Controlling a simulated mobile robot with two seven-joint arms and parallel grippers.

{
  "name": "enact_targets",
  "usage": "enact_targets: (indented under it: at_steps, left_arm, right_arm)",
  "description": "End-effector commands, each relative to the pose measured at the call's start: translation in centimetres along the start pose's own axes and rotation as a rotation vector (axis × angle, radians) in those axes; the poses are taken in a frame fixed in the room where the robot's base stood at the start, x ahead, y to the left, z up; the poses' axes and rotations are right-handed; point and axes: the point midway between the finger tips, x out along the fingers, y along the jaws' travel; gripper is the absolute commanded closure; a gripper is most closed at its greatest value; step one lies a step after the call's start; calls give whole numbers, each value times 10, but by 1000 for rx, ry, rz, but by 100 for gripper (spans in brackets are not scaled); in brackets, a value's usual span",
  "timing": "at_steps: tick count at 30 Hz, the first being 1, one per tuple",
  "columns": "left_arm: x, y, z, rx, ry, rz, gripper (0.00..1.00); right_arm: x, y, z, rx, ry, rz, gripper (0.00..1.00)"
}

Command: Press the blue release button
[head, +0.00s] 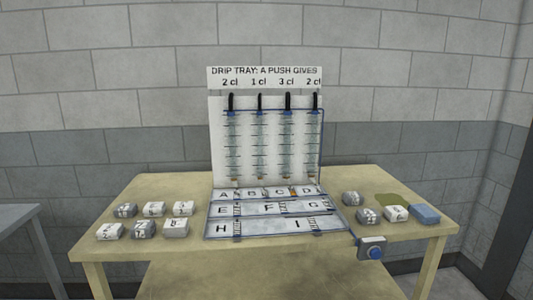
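The blue release button (375,253) is a round blue cap on a small grey box (367,243). The box is mounted at the front edge of the table, right of the lettered trays. Nothing is touching the button. Neither of my grippers shows in the head view.
A tan table (270,262) carries a white panel (217,140) with several graduated tubes above lettered trays (262,208). Several grey and white blocks (142,230) lie left; others and a blue block (425,213) lie right, near an olive patch (392,199). Space before the button looks clear.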

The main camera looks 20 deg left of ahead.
Motion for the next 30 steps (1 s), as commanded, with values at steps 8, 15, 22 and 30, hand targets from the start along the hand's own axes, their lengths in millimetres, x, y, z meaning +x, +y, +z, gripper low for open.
enact_targets:
  at_steps: [8,15,22,30]
  left_arm:
    - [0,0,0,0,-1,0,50]
    - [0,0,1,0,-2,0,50]
    - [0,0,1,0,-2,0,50]
    - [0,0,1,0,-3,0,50]
  right_arm:
    - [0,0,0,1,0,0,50]
    - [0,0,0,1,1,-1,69]
    - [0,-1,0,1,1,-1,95]
    - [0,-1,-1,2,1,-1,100]
